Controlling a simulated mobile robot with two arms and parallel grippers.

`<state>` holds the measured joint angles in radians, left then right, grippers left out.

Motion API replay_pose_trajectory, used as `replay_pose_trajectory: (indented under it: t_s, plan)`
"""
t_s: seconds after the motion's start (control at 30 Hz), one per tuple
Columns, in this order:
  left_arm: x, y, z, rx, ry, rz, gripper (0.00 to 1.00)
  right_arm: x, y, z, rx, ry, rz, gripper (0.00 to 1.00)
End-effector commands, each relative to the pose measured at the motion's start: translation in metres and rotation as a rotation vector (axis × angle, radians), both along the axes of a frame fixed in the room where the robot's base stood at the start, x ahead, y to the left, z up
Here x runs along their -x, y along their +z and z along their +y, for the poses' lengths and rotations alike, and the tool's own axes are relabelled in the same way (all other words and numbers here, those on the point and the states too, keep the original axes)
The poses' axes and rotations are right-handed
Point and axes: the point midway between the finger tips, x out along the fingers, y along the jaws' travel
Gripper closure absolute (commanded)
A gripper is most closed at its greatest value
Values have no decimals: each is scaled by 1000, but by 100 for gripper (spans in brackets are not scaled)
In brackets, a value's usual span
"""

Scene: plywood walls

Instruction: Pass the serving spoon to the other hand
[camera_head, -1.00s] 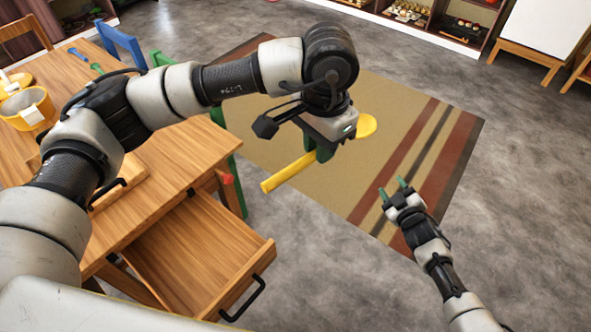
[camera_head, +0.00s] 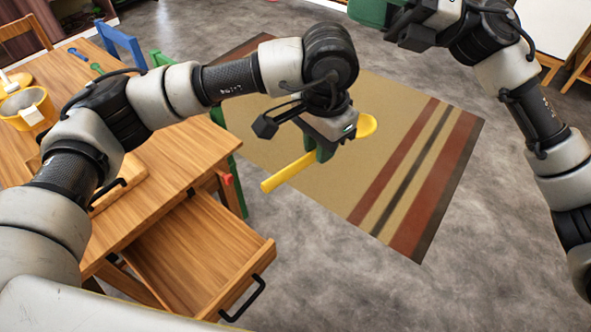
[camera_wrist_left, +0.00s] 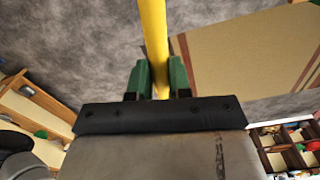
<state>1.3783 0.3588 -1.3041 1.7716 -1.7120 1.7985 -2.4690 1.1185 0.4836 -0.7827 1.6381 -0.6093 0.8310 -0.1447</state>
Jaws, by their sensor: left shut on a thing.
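The yellow serving spoon (camera_head: 288,172) is held in the air over the rug in the head view. Its handle points to the lower left and its bowl (camera_head: 367,125) shows at the upper right, beyond my gripper. My left gripper (camera_head: 322,152) is shut on the spoon near its middle. In the left wrist view, the spoon (camera_wrist_left: 154,40) runs between the green fingers of the left gripper (camera_wrist_left: 158,80). My right gripper (camera_head: 376,12) is raised at the top edge of the head view, apart from the spoon and partly cut off; its finger gap is not clear.
A wooden table (camera_head: 165,165) with an open drawer (camera_head: 200,255) stands at the left. A yellow pot (camera_head: 38,100) is on it. Blue (camera_head: 122,42) and green chairs stand behind the table. A striped rug (camera_head: 410,150) lies on the grey floor, which is open at the lower right.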

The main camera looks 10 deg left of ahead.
Motion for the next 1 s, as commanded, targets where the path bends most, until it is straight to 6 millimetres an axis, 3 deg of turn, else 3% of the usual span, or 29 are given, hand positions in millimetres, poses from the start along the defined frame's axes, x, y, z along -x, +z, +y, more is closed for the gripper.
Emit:
replay_pose_trajectory:
  t_s: [0.03,0.1,0.2,0.33,0.43,0.53,0.7,0.8,1.0]
  plan:
    - [0,0,0,0,0,0,100,25,15,4,61,48,-114,50]
    - [0,0,0,0,0,0,100,57,27,9,151,110,-262,50]
    - [0,0,0,0,0,0,100,100,34,11,286,192,-466,50]
    - [0,0,0,0,0,0,100,148,25,9,492,292,-728,50]
    - [0,0,0,0,0,0,100,177,-1,9,704,382,-959,50]
    - [0,0,0,0,0,0,100,189,-39,14,924,469,-1179,50]
    - [0,0,0,0,0,0,100,188,-88,28,1191,553,-1480,50]
    - [0,0,0,0,0,0,100,186,-109,37,1306,574,-1652,50]
    - [0,0,0,0,0,0,100,185,-130,54,1448,556,-1934,50]
